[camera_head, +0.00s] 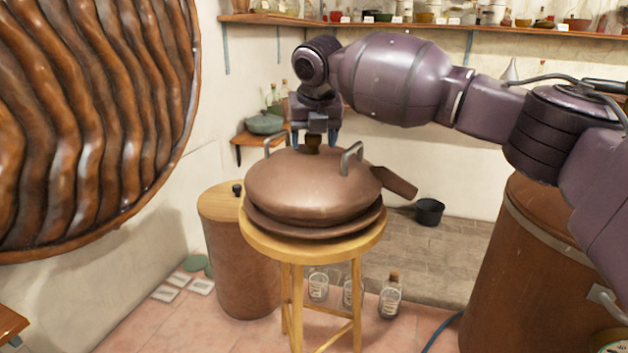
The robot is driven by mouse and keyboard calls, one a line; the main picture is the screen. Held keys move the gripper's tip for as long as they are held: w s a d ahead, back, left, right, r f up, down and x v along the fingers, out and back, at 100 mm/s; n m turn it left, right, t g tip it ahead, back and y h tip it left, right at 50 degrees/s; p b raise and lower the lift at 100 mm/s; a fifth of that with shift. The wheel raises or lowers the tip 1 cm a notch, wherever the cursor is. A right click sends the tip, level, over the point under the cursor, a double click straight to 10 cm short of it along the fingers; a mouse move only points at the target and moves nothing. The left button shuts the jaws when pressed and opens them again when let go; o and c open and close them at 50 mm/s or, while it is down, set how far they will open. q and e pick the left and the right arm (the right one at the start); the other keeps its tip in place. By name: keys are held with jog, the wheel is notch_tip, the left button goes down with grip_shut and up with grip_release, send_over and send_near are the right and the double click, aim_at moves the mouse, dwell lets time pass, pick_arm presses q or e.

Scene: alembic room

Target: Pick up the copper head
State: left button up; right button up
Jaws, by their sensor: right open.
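The copper head (305,185) is a wide, rounded, brown-copper piece resting on a round wooden stool (370,240). It has two grey loop handles, one at the left (274,141) and one at the right (351,158), a spout (393,181) pointing right, and a dark stub on top (312,141). My right gripper (313,136) points down at the stub, with its fingers open and apart on either side of it. I cannot tell whether they touch it. My left gripper is not in view.
A large copper vessel (515,265) stands at the right. A wooden-topped barrel (240,265) stands behind the stool at the left. Several glass bottles (390,297) stand on the floor by the stool. A dark pot (429,211) lies behind. A wall shelf (420,26) runs above my arm.

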jog(key=shift+w+f, duration=0.1)
jog(key=shift+f, duration=0.2)
jog(key=shift+c, duration=0.3)
grip_shut()
jog(key=shift+r, duration=0.15)
